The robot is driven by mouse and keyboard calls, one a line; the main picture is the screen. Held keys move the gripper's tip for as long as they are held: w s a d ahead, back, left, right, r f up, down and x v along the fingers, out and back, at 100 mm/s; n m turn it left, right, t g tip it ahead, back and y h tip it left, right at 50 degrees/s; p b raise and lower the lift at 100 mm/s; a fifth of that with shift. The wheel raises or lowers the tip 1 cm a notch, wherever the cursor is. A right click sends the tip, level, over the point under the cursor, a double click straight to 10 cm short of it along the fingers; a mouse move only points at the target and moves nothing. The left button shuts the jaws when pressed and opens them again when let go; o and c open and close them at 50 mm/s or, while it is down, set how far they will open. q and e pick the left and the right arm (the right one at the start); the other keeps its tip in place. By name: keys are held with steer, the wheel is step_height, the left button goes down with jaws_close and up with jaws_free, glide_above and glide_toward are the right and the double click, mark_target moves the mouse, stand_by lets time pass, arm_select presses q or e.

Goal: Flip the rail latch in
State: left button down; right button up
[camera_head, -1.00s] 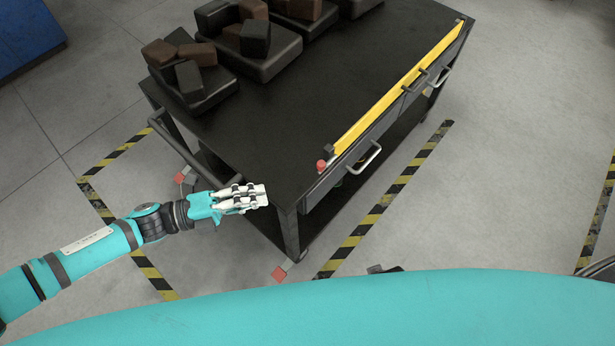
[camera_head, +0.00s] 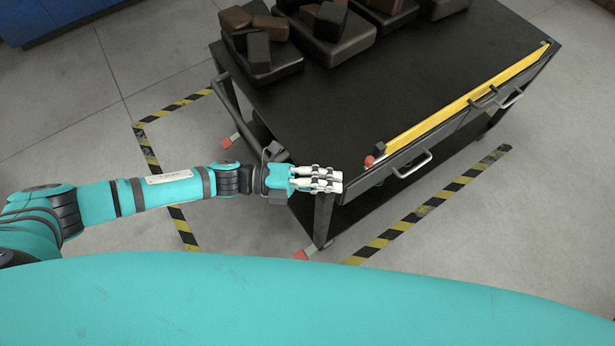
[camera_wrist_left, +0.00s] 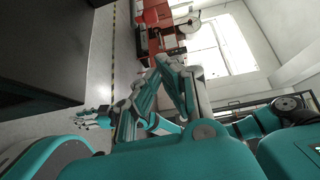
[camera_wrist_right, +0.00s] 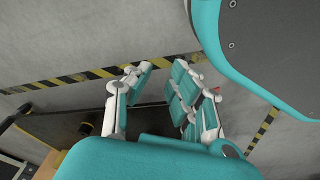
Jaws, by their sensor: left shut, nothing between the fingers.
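The yellow rail (camera_head: 468,98) lies along the right long edge of the dark cart (camera_head: 400,75). A red knob (camera_head: 370,162) with a small dark block sits at the rail's near end; it looks like the latch. My left gripper (camera_head: 338,182) is shut and empty beside the cart's near corner, a little left of the knob and apart from it. Its closed fingers also show in the left wrist view (camera_wrist_left: 172,68). My right gripper (camera_wrist_right: 150,75) is open and empty in the right wrist view, and out of the head view.
Black trays (camera_head: 340,50) with dark brown and black blocks stand at the cart's far left. Metal handles (camera_head: 412,166) stick out from the right side. A push bar (camera_head: 226,100) is on the left end. Yellow-black tape (camera_head: 430,207) marks clear floor.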

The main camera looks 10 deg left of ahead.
mark_target(367, 165)
arm_select(q)
steer(key=w+d, duration=0.2)
steer(key=d, duration=0.1)
steer(key=w+d, duration=0.1)
steer(key=shift+w+d+f, duration=0.1)
steer(key=shift+d, duration=0.25)
arm_select(e)
steer(key=shift+w+a+r, duration=0.15)
steer(key=shift+w+r, duration=0.35)
steer(key=shift+w, duration=0.05)
steer(key=shift+s+f, duration=0.1)
steer(key=shift+s, duration=0.05)
